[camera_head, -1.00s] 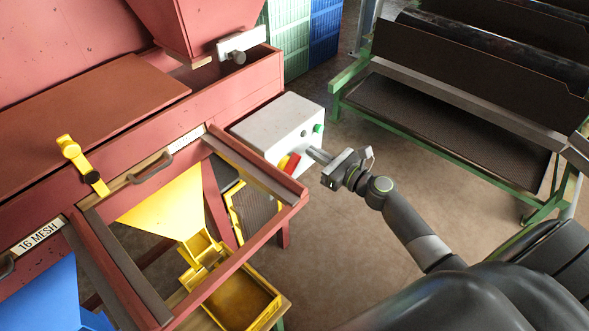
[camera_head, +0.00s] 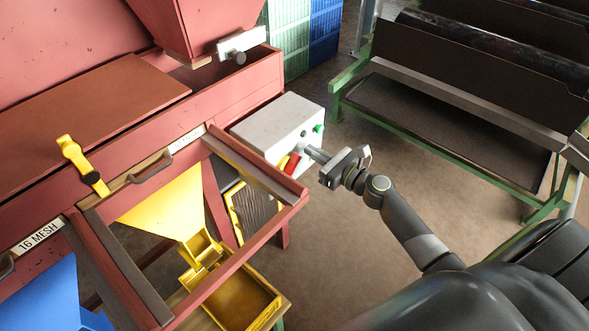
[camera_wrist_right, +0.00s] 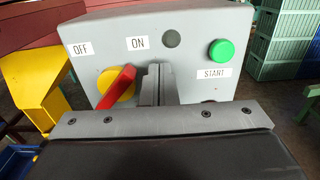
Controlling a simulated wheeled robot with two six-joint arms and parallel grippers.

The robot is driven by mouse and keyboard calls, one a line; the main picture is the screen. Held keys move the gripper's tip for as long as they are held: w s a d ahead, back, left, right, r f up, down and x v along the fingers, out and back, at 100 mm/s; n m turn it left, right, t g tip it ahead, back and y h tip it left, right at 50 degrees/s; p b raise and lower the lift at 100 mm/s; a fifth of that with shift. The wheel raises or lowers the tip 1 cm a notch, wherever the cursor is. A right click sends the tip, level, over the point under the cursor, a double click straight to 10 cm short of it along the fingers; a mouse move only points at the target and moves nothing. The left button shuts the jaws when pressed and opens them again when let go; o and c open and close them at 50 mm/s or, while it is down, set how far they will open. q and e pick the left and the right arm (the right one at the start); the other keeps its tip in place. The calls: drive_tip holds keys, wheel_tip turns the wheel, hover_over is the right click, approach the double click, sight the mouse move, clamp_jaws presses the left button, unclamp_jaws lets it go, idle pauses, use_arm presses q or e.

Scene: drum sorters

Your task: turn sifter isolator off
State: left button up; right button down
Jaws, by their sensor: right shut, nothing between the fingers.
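The sifter isolator is a red handle (camera_wrist_right: 117,87) on a yellow disc (camera_wrist_right: 104,80), on the front of a grey control box (camera_wrist_right: 190,45). The handle is tilted, its upper end leaning right towards the ON label (camera_wrist_right: 137,43); the OFF label (camera_wrist_right: 82,49) is at the upper left. My right gripper (camera_head: 312,151) is shut and empty. Its fingers (camera_wrist_right: 155,72) are just right of the handle, close beside it; contact cannot be told. My left gripper is not in view.
A green START button (camera_wrist_right: 221,52) and a dark round fitting (camera_wrist_right: 171,39) are on the same box. The red sifter frame (camera_head: 250,235) stands left of my gripper. A green-framed rack (camera_head: 450,110) stands right. Floor is open between them.

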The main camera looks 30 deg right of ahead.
sight(285, 164)
drive_tip(key=shift+x, duration=1.3)
drive_tip(key=shift+s+d, duration=0.15)
drive_tip(key=shift+s, duration=0.05)
drive_tip(key=shift+s+d, duration=0.2)
drive_tip(key=shift+s, duration=0.4)
drive_tip(key=shift+s+a+r+p, duration=0.1)
drive_tip(key=shift+s+a+p, duration=0.15)
drive_tip(key=shift+a, duration=0.25)
drive_tip(key=shift+s+a+p, duration=0.15)
drive_tip(key=shift+a+p, duration=0.2)
drive_tip(key=shift+a, duration=0.15)
drive_tip(key=shift+s+f, duration=0.1)
drive_tip(key=shift+f, duration=0.2)
